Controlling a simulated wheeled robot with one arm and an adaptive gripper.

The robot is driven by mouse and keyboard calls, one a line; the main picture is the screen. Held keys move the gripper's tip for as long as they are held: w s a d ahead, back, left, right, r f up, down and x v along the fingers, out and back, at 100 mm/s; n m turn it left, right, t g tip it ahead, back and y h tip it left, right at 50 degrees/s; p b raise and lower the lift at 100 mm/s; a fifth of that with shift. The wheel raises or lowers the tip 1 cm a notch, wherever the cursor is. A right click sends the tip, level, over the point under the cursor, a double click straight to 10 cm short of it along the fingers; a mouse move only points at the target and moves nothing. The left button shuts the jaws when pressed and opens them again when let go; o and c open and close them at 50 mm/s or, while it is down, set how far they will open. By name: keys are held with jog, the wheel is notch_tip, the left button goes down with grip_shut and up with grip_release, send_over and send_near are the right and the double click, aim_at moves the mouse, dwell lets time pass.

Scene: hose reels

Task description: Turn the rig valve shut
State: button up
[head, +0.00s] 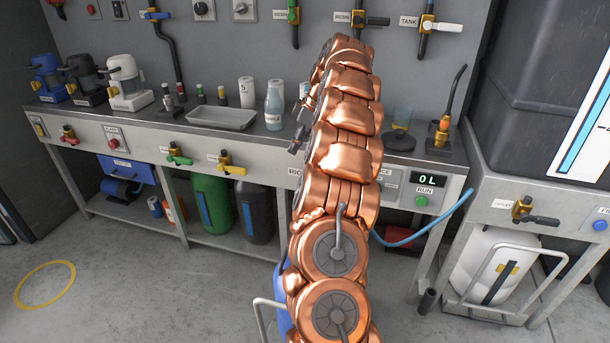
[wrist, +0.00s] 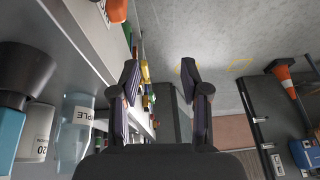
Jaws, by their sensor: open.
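The "RIG" label (head: 295,172) is on the bench front, just left of my copper arm in the head view. The arm covers the panel beside it, and I cannot make out the rig valve there. In the wrist view my gripper (wrist: 160,70) is open, its two dark fingers apart with nothing between them. In the head view only small dark parts of it show at the arm's left side, above the bench top. An orange part with a dark piece (wrist: 116,8) sits at the wrist view's top edge, by the bench front; I cannot tell if it is the rig valve.
Bench-front valves have red (head: 69,136), green (head: 178,157) and yellow (head: 230,166) handles. A tray (head: 220,117) and a bottle (head: 273,107) stand on the bench (head: 150,122); the bottle is close in the wrist view (wrist: 75,135). The display (head: 427,180) reads 0 L. Floor at left is clear.

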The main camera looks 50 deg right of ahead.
jog(key=s+d+f+b, duration=0.1)
jog(key=s+d+f, duration=0.1)
jog(key=d+f, duration=0.3)
jog(key=shift+h, duration=0.3)
jog(key=x, duration=0.3)
jog(key=w+b+x, duration=0.1)
jog(key=x, duration=0.2)
jog(key=shift+w, duration=0.1)
jog(key=shift+d, duration=0.1)
grip_shut()
